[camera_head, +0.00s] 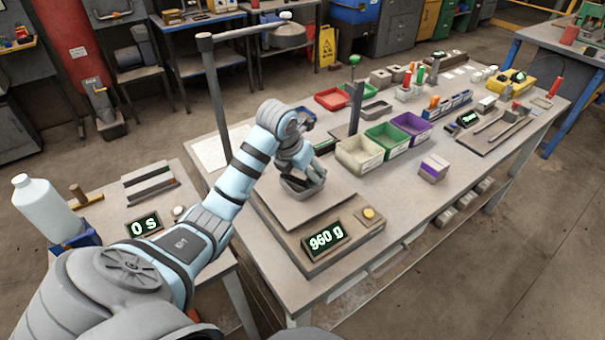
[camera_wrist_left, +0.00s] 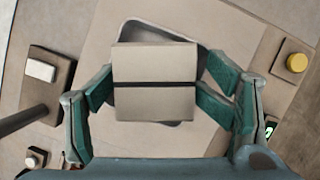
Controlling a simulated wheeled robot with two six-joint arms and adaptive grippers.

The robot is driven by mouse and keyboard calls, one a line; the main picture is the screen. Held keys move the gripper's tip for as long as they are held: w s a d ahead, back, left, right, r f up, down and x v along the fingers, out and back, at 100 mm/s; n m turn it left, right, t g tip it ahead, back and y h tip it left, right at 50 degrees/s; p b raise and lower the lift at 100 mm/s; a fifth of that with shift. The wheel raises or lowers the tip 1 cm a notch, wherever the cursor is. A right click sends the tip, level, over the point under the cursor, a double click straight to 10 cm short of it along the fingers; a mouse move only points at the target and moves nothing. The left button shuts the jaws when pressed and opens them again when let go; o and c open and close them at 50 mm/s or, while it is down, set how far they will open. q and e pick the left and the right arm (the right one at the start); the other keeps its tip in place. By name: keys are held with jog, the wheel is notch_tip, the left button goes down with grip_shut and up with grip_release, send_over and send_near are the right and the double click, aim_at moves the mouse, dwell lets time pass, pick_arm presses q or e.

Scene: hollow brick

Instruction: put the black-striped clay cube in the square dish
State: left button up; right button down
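The clay cube is beige with a black stripe across it (camera_wrist_left: 155,65) and sits between my left gripper's green fingers in the left wrist view. My left gripper (camera_head: 308,180) points down over the scale, and its fingers (camera_wrist_left: 155,92) appear pressed on both sides of the cube. The grey square dish (camera_head: 293,192) lies on the scale plate under the gripper; its rim (camera_wrist_left: 160,30) shows behind the cube. The cube is over or within the dish; I cannot tell whether it touches the floor of it. My right gripper is out of view.
The scale (camera_head: 290,240) reads 960 g and has a yellow button (camera_head: 369,213). Cream (camera_head: 358,155), green (camera_head: 386,139) and purple (camera_head: 411,126) bins stand behind a purple-and-white block (camera_head: 433,168). A lamp post (camera_head: 216,95) rises left of the arm.

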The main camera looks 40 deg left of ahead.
aim_at(298, 172)
pick_arm(q)
jog(key=shift+r+p, duration=0.25)
jog(key=shift+p, duration=0.05)
jog(key=shift+r+p, duration=0.6)
jog(key=shift+r, duration=0.05)
jog(key=v, duration=0.4)
jog(key=shift+r, duration=0.2)
jog(key=p+v, duration=0.5)
jog(key=v, duration=0.2)
jog(key=shift+s, duration=0.2)
jog(key=shift+w+f, duration=0.1)
